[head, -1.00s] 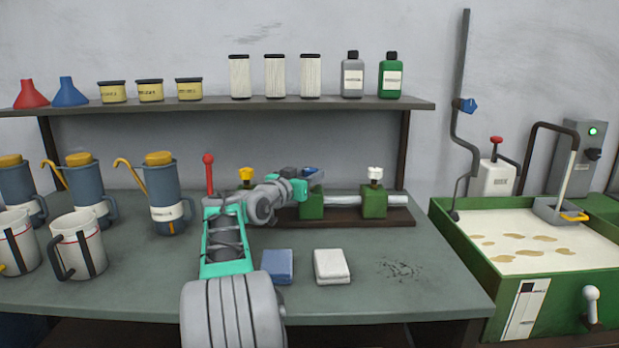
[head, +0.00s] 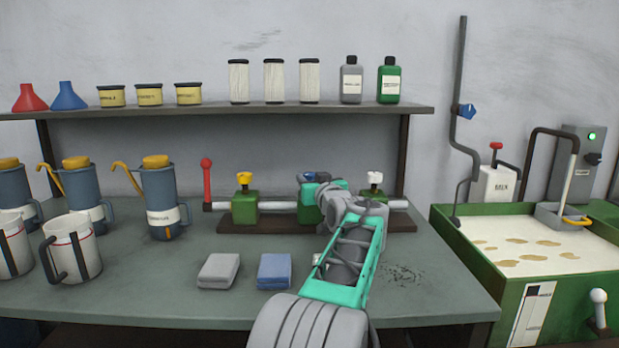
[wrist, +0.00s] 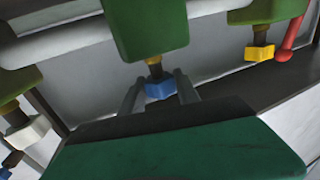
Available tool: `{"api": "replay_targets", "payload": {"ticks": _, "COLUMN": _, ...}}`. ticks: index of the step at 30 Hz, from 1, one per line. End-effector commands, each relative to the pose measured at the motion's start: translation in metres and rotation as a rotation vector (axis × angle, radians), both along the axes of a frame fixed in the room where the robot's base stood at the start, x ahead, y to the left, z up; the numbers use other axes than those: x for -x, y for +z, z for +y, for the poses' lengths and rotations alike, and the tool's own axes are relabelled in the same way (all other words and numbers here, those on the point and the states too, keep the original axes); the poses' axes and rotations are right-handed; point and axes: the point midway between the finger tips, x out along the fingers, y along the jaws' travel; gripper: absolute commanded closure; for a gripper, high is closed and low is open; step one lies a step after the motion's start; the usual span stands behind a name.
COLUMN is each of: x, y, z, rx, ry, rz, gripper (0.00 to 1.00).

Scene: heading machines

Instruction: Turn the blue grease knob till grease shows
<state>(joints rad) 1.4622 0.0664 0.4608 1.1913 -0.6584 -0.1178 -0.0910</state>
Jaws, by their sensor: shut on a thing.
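The blue grease knob (wrist: 160,88) points out from the middle green block (wrist: 147,30) on the pipe, in the wrist view. My gripper (wrist: 160,92) is shut on it, one finger on each side. In the head view my gripper (head: 319,180) is at the middle block (head: 308,207), and my wrist and arm hide much of that block. A yellow knob (head: 244,178) tops the left block, and a white knob (head: 375,178) tops the right one. No grease is visible at the blue knob in either view.
A red-topped lever (head: 207,180) stands at the pipe's left end. Folded grey (head: 218,270) and blue (head: 274,270) cloths lie in front; my arm mostly hides a white one. Blue canisters and mugs fill the bench's left. A green tank (head: 480,255) stands right.

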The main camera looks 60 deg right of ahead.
Motion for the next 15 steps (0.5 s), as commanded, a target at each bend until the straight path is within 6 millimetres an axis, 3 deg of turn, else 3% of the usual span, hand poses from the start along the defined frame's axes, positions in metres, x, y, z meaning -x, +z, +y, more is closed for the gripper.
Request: {"api": "replay_targets", "payload": {"ticks": 15, "x": 0.0014, "y": 0.0055, "z": -0.0036, "rx": -0.004, "ry": 0.388, "rz": 0.000, "gripper": 1.00}}
